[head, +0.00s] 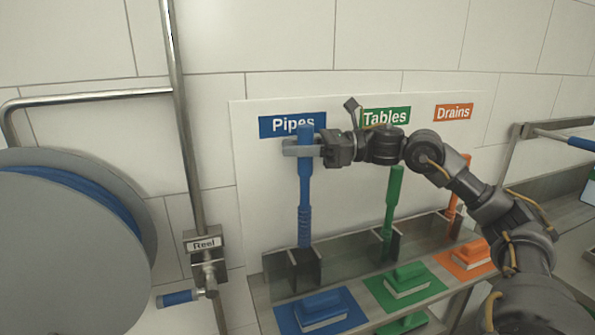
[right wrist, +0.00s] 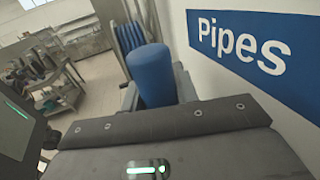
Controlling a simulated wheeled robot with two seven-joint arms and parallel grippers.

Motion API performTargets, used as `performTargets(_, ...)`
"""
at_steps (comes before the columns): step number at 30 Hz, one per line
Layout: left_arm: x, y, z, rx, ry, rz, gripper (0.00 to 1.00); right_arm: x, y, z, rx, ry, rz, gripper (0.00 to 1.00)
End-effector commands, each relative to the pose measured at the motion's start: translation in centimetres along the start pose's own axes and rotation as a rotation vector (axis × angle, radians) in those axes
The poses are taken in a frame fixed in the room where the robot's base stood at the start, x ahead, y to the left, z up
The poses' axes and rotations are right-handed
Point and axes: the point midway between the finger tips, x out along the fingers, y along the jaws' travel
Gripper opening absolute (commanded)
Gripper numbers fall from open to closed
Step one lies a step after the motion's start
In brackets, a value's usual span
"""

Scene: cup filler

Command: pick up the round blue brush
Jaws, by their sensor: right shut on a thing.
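The round blue brush (head: 304,205) stands upright below the "Pipes" sign, its lower end inside a dark holder (head: 292,266) on the shelf. My right gripper (head: 303,148) comes from the right and is shut on the upper part of the blue handle. In the right wrist view the rounded blue handle top (right wrist: 152,75) sits between the jaws, against the wall side of the room. The brush head is hidden in the holder. My left gripper is not in view.
A green brush (head: 392,200) and an orange brush (head: 452,205) stand in holders to the right. Blue (head: 320,308), green (head: 405,283) and orange (head: 473,256) flat brushes lie on the shelf in front. A large hose reel (head: 65,250) and a vertical pipe (head: 184,120) stand left.

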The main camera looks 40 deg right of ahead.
Motion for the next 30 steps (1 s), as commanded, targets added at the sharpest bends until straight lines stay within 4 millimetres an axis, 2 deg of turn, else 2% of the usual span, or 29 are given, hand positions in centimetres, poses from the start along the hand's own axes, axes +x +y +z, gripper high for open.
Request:
performTargets(1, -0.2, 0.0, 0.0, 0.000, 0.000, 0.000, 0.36, 0.0, 0.1, 1.3, -0.006, -0.006, 0.001, 0.07)
performTargets(3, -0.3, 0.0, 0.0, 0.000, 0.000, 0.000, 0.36, 0.0, 0.0, 2.3, -0.006, -0.005, 0.001, 0.07)
performTargets(11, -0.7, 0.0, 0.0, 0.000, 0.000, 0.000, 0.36, 0.0, 0.0, 5.0, -0.003, -0.003, 0.001, 0.07)
performTargets(16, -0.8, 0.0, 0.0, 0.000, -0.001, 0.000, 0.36, 0.0, 0.0, 5.5, -0.002, -0.001, 0.001, 0.07)
performTargets(30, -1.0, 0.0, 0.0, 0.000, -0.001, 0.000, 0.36, 0.2, 0.0, 5.5, 0.000, 0.001, -0.001, 0.07)
